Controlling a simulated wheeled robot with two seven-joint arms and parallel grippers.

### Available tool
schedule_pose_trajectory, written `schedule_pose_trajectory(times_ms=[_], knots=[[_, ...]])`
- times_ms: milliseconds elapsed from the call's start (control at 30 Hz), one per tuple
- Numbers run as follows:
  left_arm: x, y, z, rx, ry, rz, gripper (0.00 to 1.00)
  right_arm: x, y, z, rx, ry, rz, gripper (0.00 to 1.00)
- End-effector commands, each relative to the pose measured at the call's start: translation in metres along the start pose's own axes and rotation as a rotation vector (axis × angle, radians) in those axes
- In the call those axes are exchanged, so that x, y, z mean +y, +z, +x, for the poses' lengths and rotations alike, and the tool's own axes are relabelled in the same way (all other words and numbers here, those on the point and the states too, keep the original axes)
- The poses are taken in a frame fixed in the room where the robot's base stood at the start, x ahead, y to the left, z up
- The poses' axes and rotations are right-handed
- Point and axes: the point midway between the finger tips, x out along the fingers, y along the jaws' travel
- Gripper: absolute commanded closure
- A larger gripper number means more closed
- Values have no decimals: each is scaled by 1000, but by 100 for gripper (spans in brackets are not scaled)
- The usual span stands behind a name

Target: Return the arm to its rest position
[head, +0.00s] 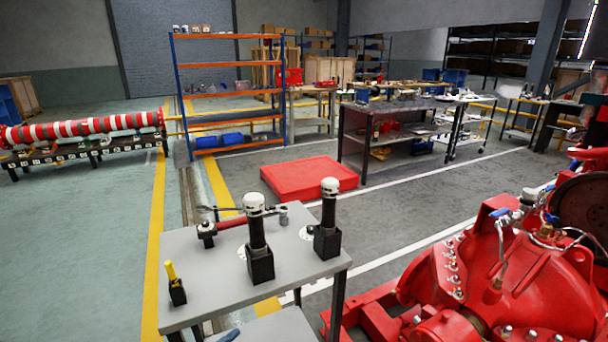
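Neither of my grippers shows in the head view, and no arm of mine can be made out. What they hold, if anything, cannot be seen. A grey work table (200,272) stands in front of me. Two black upright tools with white caps stand on it, a left one (258,235) and a right one (328,220), each in a square black base. A red-handled tool (232,222) lies behind them. A small yellow-handled tool (172,275) stands upright in a black holder near the left edge.
A large red pumpset (490,275) fills the lower right, close to the table. A low red block (310,178) lies on the floor behind. An orange-and-blue shelf rack (230,95) and a dark workbench (400,108) stand farther back. The floor left of the table is clear.

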Motion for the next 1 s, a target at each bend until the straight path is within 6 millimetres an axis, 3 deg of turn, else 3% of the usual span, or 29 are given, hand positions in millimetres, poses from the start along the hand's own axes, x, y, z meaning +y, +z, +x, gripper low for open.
schedule_pose_trajectory(times_ms=[100, 233, 400, 500, 600, 700, 1000], knots=[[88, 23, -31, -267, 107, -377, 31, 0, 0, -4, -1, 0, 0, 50], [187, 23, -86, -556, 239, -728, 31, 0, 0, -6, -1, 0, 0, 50], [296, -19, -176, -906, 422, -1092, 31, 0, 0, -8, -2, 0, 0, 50], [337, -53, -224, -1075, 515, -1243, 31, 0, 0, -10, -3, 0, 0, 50], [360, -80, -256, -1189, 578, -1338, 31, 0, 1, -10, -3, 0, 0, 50], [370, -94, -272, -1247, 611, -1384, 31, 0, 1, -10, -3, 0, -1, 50], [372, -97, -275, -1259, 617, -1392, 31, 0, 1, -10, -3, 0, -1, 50]])
